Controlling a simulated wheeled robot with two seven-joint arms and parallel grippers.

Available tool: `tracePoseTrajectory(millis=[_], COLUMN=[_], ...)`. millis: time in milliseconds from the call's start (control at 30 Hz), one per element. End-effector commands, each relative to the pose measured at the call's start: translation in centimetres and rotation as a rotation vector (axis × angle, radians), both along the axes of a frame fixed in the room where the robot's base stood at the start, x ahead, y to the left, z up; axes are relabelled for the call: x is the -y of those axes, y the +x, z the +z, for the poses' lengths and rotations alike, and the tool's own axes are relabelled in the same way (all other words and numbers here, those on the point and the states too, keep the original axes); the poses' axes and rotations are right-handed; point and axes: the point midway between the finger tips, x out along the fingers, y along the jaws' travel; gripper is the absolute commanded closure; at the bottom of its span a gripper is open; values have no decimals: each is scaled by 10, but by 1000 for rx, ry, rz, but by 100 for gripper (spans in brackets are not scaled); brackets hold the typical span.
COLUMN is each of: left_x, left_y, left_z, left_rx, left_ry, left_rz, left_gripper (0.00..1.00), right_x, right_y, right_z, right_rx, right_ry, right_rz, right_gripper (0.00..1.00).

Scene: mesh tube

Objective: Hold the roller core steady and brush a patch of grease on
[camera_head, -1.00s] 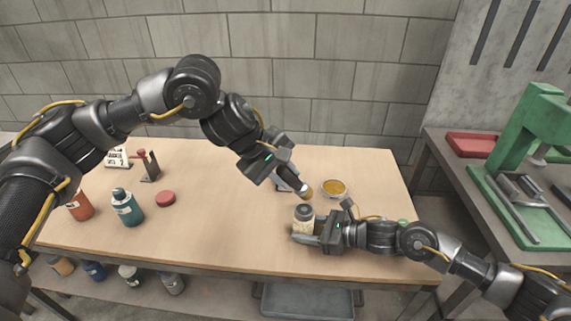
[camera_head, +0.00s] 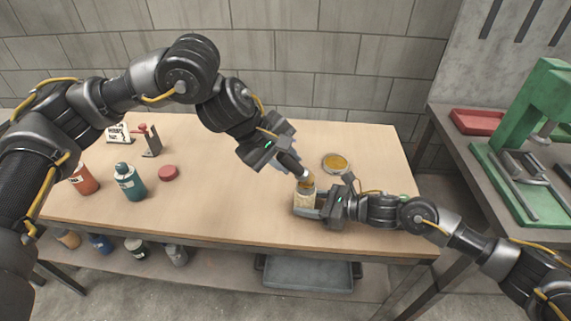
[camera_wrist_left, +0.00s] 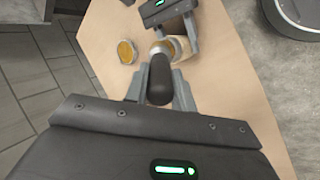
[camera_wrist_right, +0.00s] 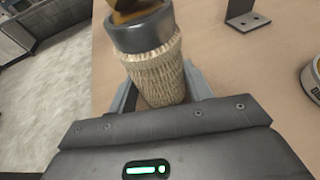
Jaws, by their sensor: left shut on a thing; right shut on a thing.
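My right gripper (camera_head: 322,206) is shut on the roller core (camera_head: 304,198), an upright pale mesh cylinder with a grey collar at its top; it also fills the right wrist view (camera_wrist_right: 155,65). My left gripper (camera_wrist_left: 160,92) is shut on the dark handle of the brush (camera_wrist_left: 158,80). The brush points down and its tan tip (camera_head: 306,181) is at the top of the roller core; touching is hard to tell. The top of the core is partly hidden by the brush. The grease dish (camera_head: 337,162), round with amber grease, sits on the table behind the core.
The wooden table (camera_head: 230,215) has clear room in its middle. A green press (camera_head: 520,130) and red tray (camera_head: 474,121) are on the right bench.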

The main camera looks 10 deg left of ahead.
Motion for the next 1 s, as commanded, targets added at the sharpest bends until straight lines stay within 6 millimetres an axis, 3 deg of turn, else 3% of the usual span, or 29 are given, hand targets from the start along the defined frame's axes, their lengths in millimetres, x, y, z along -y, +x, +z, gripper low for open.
tracePoseTrajectory(millis=[300,367,433,1000], left_x=[0,1,1,0], left_y=[29,28,28,27], left_z=[-1,4,23,72], left_rx=[-2,1,5,2], left_ry=[0,-1,0,0], left_rz=[1,-2,-2,0], left_gripper=[98,98,98,98], right_x=[0,0,0,0], right_y=[0,0,0,0], right_z=[0,0,0,0], right_rx=[0,0,0,0], right_ry=[1,0,0,0], right_rz=[0,0,0,0], right_gripper=[63,63,63,63])
